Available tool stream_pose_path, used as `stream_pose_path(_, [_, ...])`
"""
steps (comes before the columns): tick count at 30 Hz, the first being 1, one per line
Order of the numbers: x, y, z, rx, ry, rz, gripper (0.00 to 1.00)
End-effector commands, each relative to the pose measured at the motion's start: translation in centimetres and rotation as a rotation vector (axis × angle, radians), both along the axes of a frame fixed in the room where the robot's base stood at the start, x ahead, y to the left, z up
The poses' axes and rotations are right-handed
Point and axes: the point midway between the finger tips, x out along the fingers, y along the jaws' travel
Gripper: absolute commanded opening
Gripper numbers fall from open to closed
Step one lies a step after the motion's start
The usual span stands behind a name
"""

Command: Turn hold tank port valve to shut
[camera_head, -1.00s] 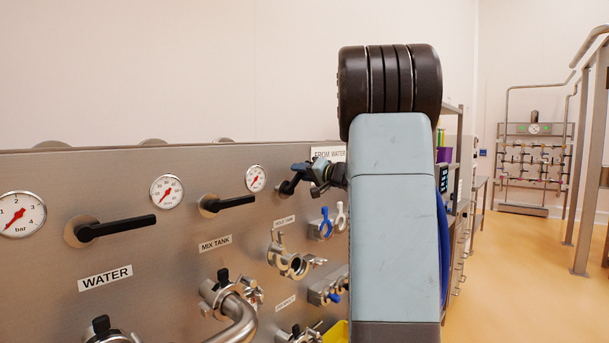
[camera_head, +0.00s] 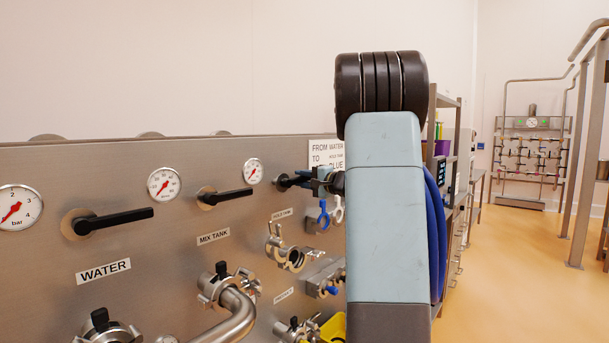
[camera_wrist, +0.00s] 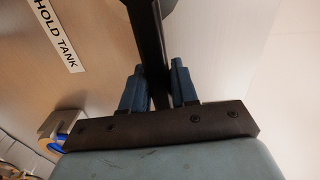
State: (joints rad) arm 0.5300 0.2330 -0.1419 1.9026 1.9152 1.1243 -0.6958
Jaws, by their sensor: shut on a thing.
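The hold tank port valve's black lever (camera_head: 287,181) is on the steel panel, at the right end of the valve row. In the head view it is small and partly covered by my gripper (camera_head: 316,175), and looks roughly level. In the wrist view the dark lever (camera_wrist: 146,35) runs down between the two blue fingers of my gripper (camera_wrist: 158,88), which is shut on it. The HOLD TANK label (camera_head: 282,213) is below the valve and also shows in the wrist view (camera_wrist: 53,35). My arm hides the panel's right end.
The mix tank lever (camera_head: 225,196) and water lever (camera_head: 112,221) are to the left, both near level, with gauges nearby.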

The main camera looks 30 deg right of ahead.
Motion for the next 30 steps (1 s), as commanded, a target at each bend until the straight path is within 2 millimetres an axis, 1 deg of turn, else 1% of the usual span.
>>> stream_pose_path(1, [0.0,-0.3,-0.6,0.045,0.019,-0.004,0.0])
stream_pose_path(2, [-0.1,-0.2,-0.4,0.037,0.015,-0.004,0.31])
stream_pose_path(8, [0.0,-0.1,-0.3,0.033,0.013,-0.001,0.51])
stream_pose_path(14, [0.0,0.0,-0.3,0.032,0.012,0.001,0.51])
stream_pose_path(17, [-0.4,-0.2,-0.3,0.032,0.012,0.0,0.51])
stream_pose_path(30, [-6.2,-2.3,-0.2,0.031,0.011,0.0,0.51])
